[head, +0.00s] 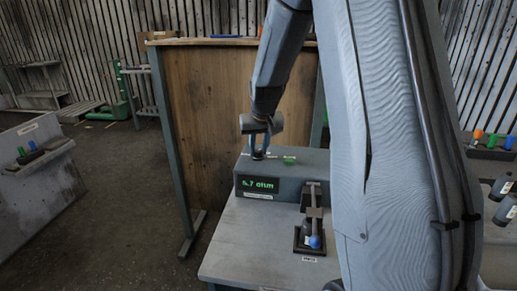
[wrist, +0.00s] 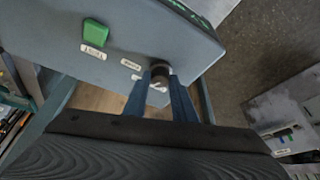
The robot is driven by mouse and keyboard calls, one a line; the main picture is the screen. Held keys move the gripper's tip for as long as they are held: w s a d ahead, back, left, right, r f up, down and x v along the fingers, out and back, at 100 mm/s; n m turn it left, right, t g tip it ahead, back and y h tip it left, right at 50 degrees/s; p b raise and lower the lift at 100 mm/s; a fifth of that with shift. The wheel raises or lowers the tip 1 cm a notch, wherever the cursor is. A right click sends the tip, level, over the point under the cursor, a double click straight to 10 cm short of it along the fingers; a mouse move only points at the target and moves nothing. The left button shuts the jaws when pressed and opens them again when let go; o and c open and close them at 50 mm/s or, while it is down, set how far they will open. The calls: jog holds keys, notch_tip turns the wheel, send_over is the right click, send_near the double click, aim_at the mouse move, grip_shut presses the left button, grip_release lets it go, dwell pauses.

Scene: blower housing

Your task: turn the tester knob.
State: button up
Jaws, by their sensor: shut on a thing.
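The tester (head: 312,172) is a grey box on a small light table, with a green-lit display (head: 259,185) on its front. The reading is small; it looks like a number followed by "ohm". The dark round knob (wrist: 160,70) stands on the tester's top at its left end. My gripper (head: 259,148) points down from above and is shut on the knob. In the wrist view, its two blue fingers (wrist: 161,88) lie on either side of the knob. In the head view, the fingers mostly hide the knob. A green button (wrist: 95,33) sits on the same top face.
A fixture with a blue-tipped part (head: 314,242) stands on the table (head: 240,240) in front of the tester. A wooden panel (head: 205,120) rises behind. Another bench (head: 35,165) stands at left, with open floor between. Coloured parts (head: 492,141) are at right.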

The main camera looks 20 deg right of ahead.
jog(key=shift+m, duration=0.3)
jog(key=shift+w+a+f+m+h+b, duration=0.15)
jog(key=shift+m+h+b, duration=0.25)
jog(key=shift+m+b, duration=0.65)
jog(key=m+h+b, duration=0.1)
jog(key=m+b, duration=0.1)
jog(key=b, duration=0.2)
jog(key=shift+w+g, duration=0.1)
jog(key=shift+g, duration=0.2)
jog(key=m+g+h+b, duration=0.1)
jog(key=m+b, duration=0.3)
jog(key=shift+a, duration=0.15)
jog(key=o, duration=1)
jog(key=shift+r, duration=0.25)
jog(key=shift+b+v, duration=0.8)
jog(key=shift+v, duration=3)
